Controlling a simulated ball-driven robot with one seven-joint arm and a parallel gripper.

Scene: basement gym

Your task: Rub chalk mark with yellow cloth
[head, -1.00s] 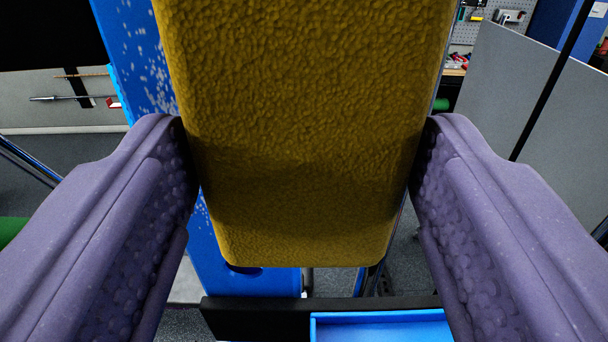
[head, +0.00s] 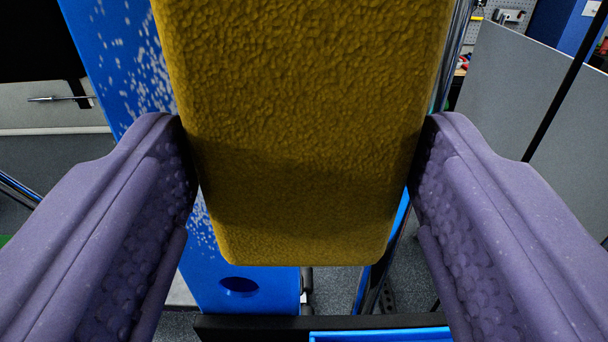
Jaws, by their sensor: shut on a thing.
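The yellow cloth (head: 305,130) is a thick, textured block that fills the upper middle of the head view. My gripper (head: 305,185) is shut on it, with one purple finger against each side. White chalk speckles (head: 150,75) lie on a blue upright panel (head: 220,288) behind the cloth, at its left. More speckles show lower down, beside the cloth's lower left edge. The cloth hides part of the panel, and I cannot tell whether it touches the panel.
A dark bar (head: 255,325) with a blue tray-like thing (head: 385,336) crosses the bottom. The blue panel has a round hole (head: 239,287). A grey partition (head: 530,120) and a black pole (head: 560,80) stand at the right. Grey floor shows between.

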